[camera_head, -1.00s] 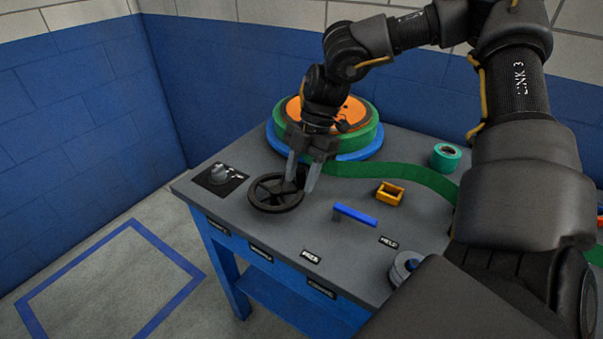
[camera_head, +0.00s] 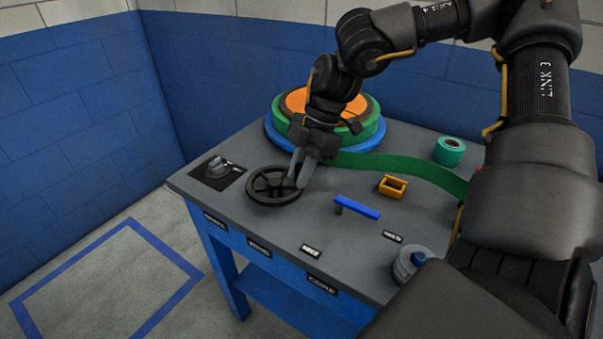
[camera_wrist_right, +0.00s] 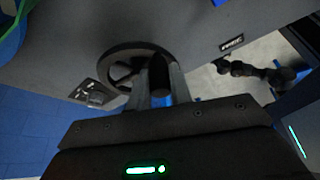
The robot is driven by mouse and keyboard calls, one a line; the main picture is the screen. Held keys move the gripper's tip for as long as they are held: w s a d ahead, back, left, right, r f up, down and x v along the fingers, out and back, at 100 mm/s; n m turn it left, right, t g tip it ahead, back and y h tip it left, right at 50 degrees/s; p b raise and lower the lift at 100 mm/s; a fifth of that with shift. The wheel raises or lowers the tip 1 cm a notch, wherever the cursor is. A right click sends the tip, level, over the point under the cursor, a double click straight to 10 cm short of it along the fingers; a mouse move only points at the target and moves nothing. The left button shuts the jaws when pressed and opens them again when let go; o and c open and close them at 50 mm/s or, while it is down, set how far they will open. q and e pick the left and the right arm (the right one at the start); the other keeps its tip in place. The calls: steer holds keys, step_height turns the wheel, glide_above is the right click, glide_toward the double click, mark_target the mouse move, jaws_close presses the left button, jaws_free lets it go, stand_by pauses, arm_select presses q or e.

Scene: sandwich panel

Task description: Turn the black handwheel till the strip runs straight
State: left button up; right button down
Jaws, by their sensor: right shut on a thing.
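The black handwheel (camera_head: 262,199) lies on the grey bench top near its left front. My right gripper (camera_head: 299,178) reaches down at the wheel's right side, its fingers shut. In the right wrist view the fingers (camera_wrist_right: 161,86) hold the wheel's upright black handle (camera_wrist_right: 159,78) at the rim. The green strip (camera_head: 415,166) leaves the green roll (camera_head: 368,132) on the blue disc and bends towards the front at the right. My right arm hides its far part. My left gripper is not in the head view.
A grey knob on a black plate (camera_head: 218,170) sits left of the wheel. A blue bar (camera_head: 358,207), a yellow block (camera_head: 392,187), a teal roll (camera_head: 449,151) and a grey round part (camera_head: 404,264) stand to the right. The bench's front left is clear.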

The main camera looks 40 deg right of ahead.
mark_target(291, 196)
steer(key=a+m+b, duration=0.1)
steer(key=m, duration=0.1)
steer(key=s+a+m+t+h+b, duration=0.1)
steer(key=m+b, duration=0.1)
steer(key=a+m+t+b, duration=0.1)
steer(key=m+b, duration=0.1)
steer(key=shift+s+a+f+m, duration=0.1)
steer(key=shift+s+f+m, duration=0.05)
steer(key=shift+m, duration=0.15)
arm_select(q)
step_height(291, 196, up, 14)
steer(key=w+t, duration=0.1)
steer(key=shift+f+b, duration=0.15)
steer(key=shift+b, duration=0.15)
arm_select(e)
steer(key=shift+a+m+h, duration=0.2)
steer(key=shift+m+h, duration=0.1)
steer(key=shift+m, duration=0.2)
steer(key=c, duration=1.3)
jaws_free()
steer(key=shift+r, duration=0.2)
